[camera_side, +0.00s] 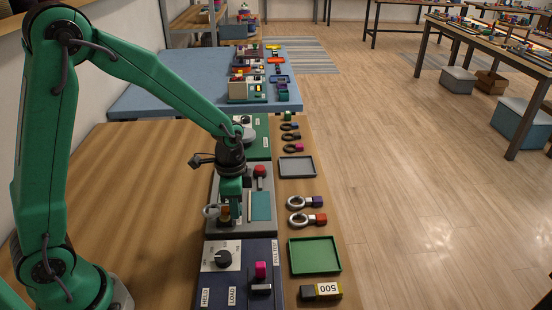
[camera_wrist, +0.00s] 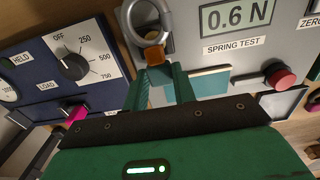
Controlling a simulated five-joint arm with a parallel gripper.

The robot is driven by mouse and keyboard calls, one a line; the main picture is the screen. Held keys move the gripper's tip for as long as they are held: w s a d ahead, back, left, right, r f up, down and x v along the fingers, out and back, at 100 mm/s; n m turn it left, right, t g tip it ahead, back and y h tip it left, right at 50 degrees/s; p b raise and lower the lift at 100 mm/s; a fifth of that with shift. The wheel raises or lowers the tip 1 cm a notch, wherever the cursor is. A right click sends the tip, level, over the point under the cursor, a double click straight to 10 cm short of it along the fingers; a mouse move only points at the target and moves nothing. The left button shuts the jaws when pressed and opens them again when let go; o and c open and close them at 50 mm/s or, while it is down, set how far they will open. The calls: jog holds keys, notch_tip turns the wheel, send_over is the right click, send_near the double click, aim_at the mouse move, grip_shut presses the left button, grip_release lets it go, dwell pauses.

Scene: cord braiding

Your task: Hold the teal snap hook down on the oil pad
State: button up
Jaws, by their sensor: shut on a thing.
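My gripper (camera_side: 229,212) is over the grey spring-test unit (camera_side: 240,228). In the wrist view my gripper (camera_wrist: 159,75) is shut on a snap hook with a grey metal ring (camera_wrist: 168,20) and an orange-brown block (camera_wrist: 155,53). The hook is not teal in either view. A flat teal pad (camera_side: 260,206) lies on the unit, right of my gripper; it also shows between and beside my fingers in the wrist view (camera_wrist: 208,83). I cannot tell whether the hook touches the unit.
A red button (camera_wrist: 281,77) is on the same unit. A navy load panel with a dial (camera_side: 223,258) stands in front. Snap hooks (camera_side: 297,219), a grey tray (camera_side: 297,167) and a green tray (camera_side: 314,256) line the bench's right side. The left bench top is clear.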

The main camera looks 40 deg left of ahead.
jog(key=shift+r, duration=2.5)
